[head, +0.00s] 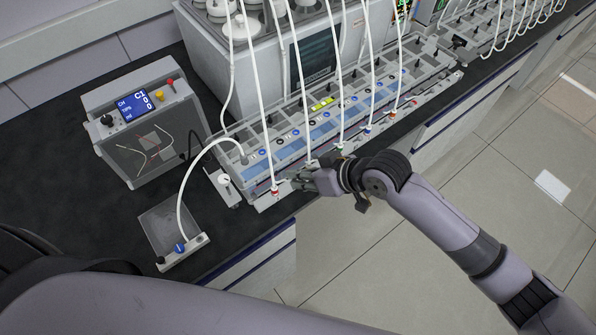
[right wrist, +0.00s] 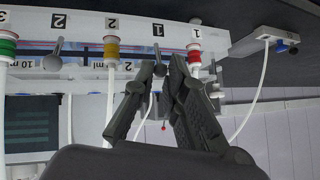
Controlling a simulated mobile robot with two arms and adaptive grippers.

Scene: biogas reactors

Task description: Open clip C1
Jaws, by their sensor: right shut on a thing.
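The reactor unit's front rail (head: 330,157) carries white tubes with coloured rings. In the right wrist view, a small metal pin-like lever (right wrist: 158,68) hangs under a label "1", next to the red-ringed tube fitting (right wrist: 195,58); I take this lever for clip C1, though no "C1" mark is readable on it. My right gripper (head: 298,180) is at the rail's near edge, just right of the red-ringed fitting (head: 274,191). In the right wrist view its dark fingers (right wrist: 160,75) are shut on the lever, one on each side. The fingers partly hide it. My left gripper is out of view.
A grey box (head: 145,125) with a blue display marked "C1" stands on the dark bench at left. A small clear tray (head: 165,226) with a blue knob is nearer. White tubes (head: 262,90) run up from the rail. Floor (head: 380,240) shows in front of the bench.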

